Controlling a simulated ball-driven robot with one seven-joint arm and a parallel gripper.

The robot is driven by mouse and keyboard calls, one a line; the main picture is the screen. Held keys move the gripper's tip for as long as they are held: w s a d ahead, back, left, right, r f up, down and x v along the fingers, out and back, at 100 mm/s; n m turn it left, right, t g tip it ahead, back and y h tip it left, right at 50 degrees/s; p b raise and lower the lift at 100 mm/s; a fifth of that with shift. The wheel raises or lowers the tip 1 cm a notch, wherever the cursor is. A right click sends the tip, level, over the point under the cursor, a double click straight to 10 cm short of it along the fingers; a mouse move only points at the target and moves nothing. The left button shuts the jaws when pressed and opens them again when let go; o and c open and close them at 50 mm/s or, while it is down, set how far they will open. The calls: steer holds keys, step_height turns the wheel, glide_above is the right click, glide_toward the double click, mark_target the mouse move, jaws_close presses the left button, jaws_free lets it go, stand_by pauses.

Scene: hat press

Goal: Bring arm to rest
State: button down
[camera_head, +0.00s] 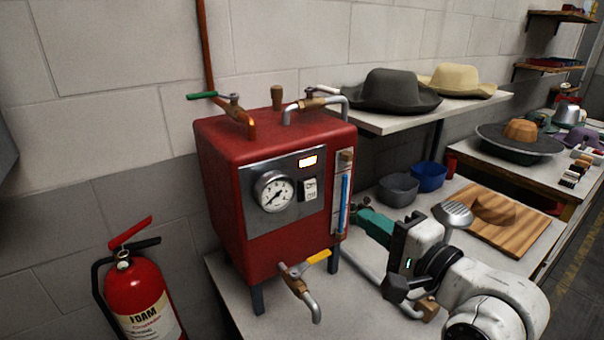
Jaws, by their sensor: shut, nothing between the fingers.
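My white arm comes in from the lower right, over the work table. My gripper (408,245), a white and black body with a small green light, is at its end, above the table and right of the red boiler (272,215). It is shut with nothing held. Its fingertips are hard to make out against the dark parts around them. A teal-handled tool (376,228) and a metal domed piece (453,214) show close behind the gripper. I cannot tell whether it touches them.
The pale table (350,310) carries a grey bowl (398,190), a blue bowl (429,176) and a wooden board (508,220). A shelf (385,123) holds a dark hat (390,90) and a tan hat (457,80). A fire extinguisher (140,295) stands left.

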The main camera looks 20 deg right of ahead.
steer(key=s+d+f+n+g+h, duration=0.1)
steer(key=s+f+n+g+h, duration=0.25)
steer(key=f, duration=0.75)
steer(key=s+d+f+n+g+y, duration=0.1)
steer(key=s+f+n+g, duration=0.25)
steer(key=s+f, duration=0.45)
steer(key=s+d+f+n+g+h, duration=0.2)
steer(key=s+f+n+g, duration=0.4)
steer(key=s+f, duration=1)
steer(key=s+g+h, duration=0.1)
steer(key=s+g, duration=0.1)
steer(key=shift+s+d+f+n+g, duration=0.25)
steer(key=shift+s+f+n+g, duration=0.1)
steer(key=shift+s+n+g, duration=0.05)
